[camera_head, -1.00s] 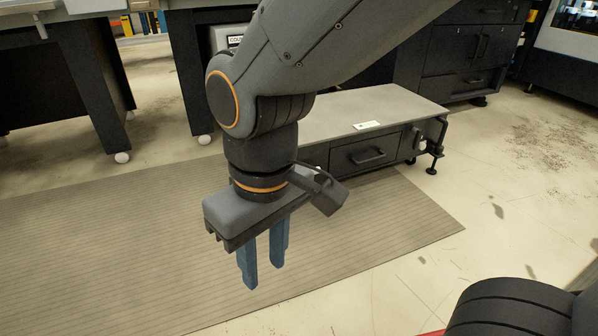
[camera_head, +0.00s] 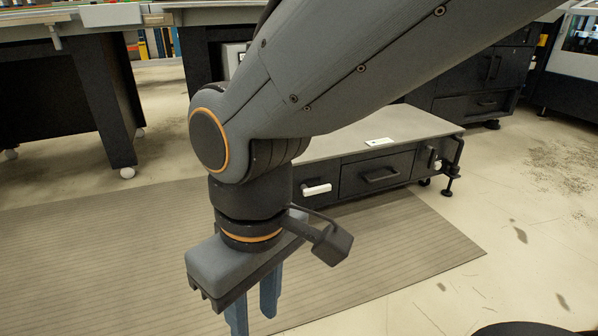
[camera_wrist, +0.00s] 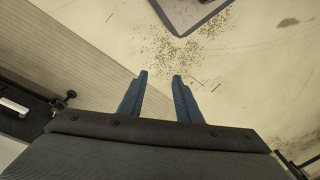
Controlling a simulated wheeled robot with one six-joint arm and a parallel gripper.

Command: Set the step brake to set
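The step (camera_head: 379,174) is a low dark unit with a grey top, standing behind my arm. A white handle-like bar (camera_head: 316,189) shows on its front, left of the drawer (camera_head: 377,175). A small white part (camera_head: 437,164) shows at its right end; I cannot tell which of these is the brake. My gripper (camera_head: 254,310) points down in front of the step, apart from it. Its blue fingers are spread and empty, also in the wrist view (camera_wrist: 160,88). My arm hides the step's left part. A white bar (camera_wrist: 14,107) on a dark body shows at the wrist view's left edge.
A ribbed mat (camera_head: 400,245) lies on the floor in front of the step. Dark cabinets (camera_head: 487,80) stand behind it. A workbench with a dark leg (camera_head: 105,110) stands at left. Open pale floor (camera_head: 530,225) lies to the right.

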